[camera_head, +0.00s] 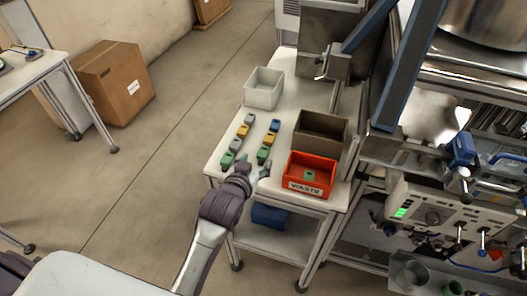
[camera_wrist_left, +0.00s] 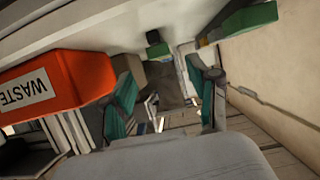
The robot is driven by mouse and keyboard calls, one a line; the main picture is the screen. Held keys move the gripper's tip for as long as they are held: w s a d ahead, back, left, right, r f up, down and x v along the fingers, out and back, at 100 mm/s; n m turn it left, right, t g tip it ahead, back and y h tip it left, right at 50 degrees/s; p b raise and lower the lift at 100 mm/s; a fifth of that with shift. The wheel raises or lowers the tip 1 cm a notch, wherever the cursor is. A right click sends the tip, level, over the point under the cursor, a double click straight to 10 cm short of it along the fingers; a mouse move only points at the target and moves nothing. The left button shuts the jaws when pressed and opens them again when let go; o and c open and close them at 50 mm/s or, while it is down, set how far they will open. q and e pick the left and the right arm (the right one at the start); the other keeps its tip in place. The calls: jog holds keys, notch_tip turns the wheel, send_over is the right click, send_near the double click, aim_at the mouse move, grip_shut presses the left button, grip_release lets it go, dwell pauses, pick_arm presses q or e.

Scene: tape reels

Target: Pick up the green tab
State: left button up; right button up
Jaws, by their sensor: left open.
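In the head view, one green tab (camera_head: 227,158) lies at the near end of the left row on the white table (camera_head: 222,143). Another green tab (camera_head: 263,156) lies at the near end of the right row. A third green piece (camera_head: 309,176) is inside the red waste bin. My left gripper (camera_head: 256,169) is open at the table's front edge, close to the near tabs, with nothing visible between its fingers. Its teal-padded fingers (camera_wrist_left: 160,88) stand apart in the left wrist view, where a green tab (camera_wrist_left: 250,20) shows at upper right. My right gripper is out of view.
The red waste bin (camera_head: 309,189) stands right of my left gripper, with a brown bin (camera_head: 302,138) behind it. Blue, yellow and grey tabs fill the rows. A white bin (camera_head: 264,100) stands farther back. Machinery (camera_head: 440,215) flanks the table's right side.

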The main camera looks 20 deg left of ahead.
aim_at(263, 153)
pick_arm(q)
jog(key=shift+w+f, duration=0.15)
jog(key=shift+w, duration=0.35)
jog(key=p+x, duration=0.1)
jog(key=x, duration=0.3)
jog(key=shift+w, duration=0.2)
jog(key=shift+w+f, duration=0.15)
jog(key=shift+w, duration=0.1)
jog(key=shift+s, duration=0.1)
jog(key=shift+c, duration=0.5)
jog(key=c, duration=0.7)
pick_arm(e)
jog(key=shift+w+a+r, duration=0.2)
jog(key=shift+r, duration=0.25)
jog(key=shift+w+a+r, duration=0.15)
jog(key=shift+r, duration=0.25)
